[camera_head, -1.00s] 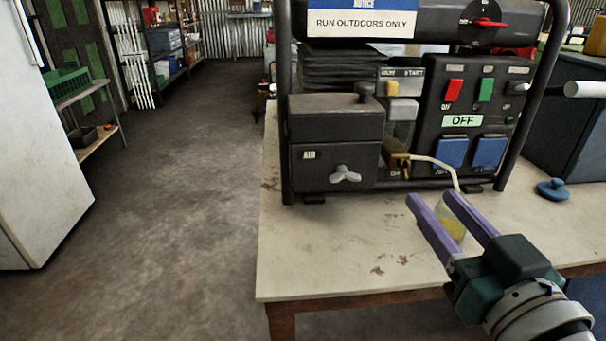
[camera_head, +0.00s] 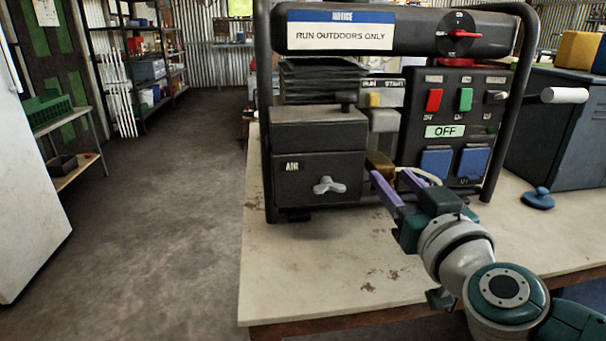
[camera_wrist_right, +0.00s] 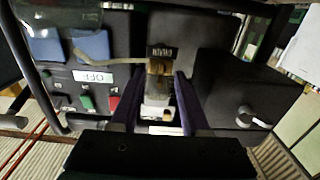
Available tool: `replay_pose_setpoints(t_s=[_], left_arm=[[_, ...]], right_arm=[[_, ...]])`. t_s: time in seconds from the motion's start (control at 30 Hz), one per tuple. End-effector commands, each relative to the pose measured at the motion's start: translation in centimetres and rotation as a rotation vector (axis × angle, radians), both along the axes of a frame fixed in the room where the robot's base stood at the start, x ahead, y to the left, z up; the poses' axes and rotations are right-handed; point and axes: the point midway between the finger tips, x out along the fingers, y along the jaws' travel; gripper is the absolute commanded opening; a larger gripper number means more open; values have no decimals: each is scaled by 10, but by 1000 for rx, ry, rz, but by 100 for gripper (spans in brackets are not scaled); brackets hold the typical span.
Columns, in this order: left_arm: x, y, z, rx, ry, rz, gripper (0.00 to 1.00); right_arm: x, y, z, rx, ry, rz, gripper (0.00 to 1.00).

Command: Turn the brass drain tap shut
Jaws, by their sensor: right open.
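The generator (camera_head: 320,135) stands on the workbench, its panel reading OFF. The brass drain tap (camera_head: 379,163) sits low on its front, partly covered by my gripper, with a pale hose (camera_head: 432,173) leading right from it. My right gripper (camera_head: 390,177) is open and empty, with its purple fingers pointing at the tap. In the right wrist view, which is upside down, the tap (camera_wrist_right: 158,67) shows between the two fingertips (camera_wrist_right: 155,85). I cannot tell whether either finger touches it. The tap's handle angle is unclear. My left gripper is out of view.
A silver wing knob (camera_head: 328,186) is on the black air box left of the tap. Blue socket covers (camera_head: 472,163) are to the right. A blue lidded knob (camera_head: 537,198) lies on the bench (camera_head: 300,275). The bench front is mostly clear.

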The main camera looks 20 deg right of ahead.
Motion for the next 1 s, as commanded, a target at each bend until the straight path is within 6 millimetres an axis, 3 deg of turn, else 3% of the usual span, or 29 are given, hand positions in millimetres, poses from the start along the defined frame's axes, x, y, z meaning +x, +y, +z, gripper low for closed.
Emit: replay_pose_setpoints(t_s=[0.13, 0.53, 1.0], left_arm=[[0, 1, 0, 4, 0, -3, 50], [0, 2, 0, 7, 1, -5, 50], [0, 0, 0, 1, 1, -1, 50]], right_arm=[[0, 0, 0, 0, 0, 0, 45], [0, 0, 0, 1, 0, 0, 0], [-1, 0, 0, 4, -1, 0, 0]])
